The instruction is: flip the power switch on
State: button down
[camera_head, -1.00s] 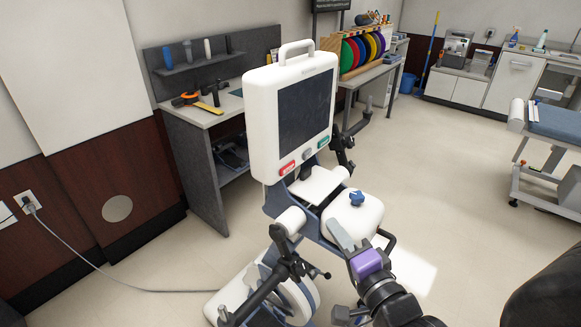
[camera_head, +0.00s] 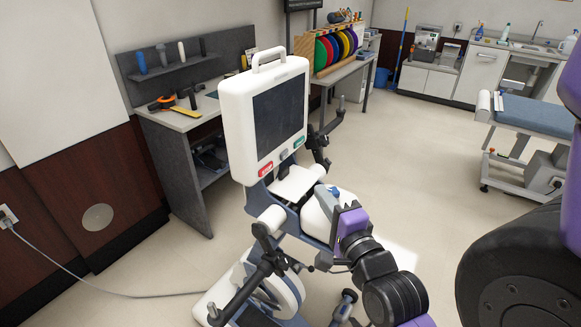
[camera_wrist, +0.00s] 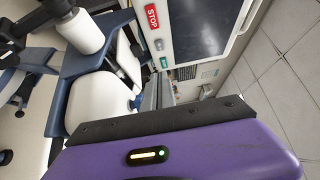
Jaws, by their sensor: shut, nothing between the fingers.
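The recumbent stepper has a white console (camera_head: 233,130) with a dark screen (camera_head: 279,114). Below the screen are a red STOP button (camera_head: 265,169), a grey button (camera_head: 284,155) and a green button (camera_head: 299,142). The wrist view shows the red STOP button (camera_wrist: 152,17) and green button (camera_wrist: 163,62) too. I cannot make out a power switch in either view. My gripper (camera_head: 326,198) is shut and empty, over the stepper's white rear housing (camera_head: 316,222), below and right of the console. It partly hides a blue knob (camera_head: 334,190). Whether it touches the housing is unclear.
A grey workbench (camera_head: 180,120) with tools stands behind at left. A cable (camera_head: 100,290) runs from a wall outlet (camera_head: 8,216) along the floor towards the stepper. A treatment table (camera_head: 535,116) stands at right. Floor between them is open.

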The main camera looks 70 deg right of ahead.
jog(key=p, duration=0.1)
send_near(285, 158)
jog(key=d, duration=0.4)
jog(key=shift+s+d+r, duration=0.15)
jog(key=shift+r, duration=0.05)
jog(key=shift+w+p, duration=0.45)
jog(key=shift+w, duration=0.75)
jog(key=shift+w+d+f, duration=0.1)
jog(key=shift+w+f, duration=0.05)
jog(key=shift+w, duration=0.6)
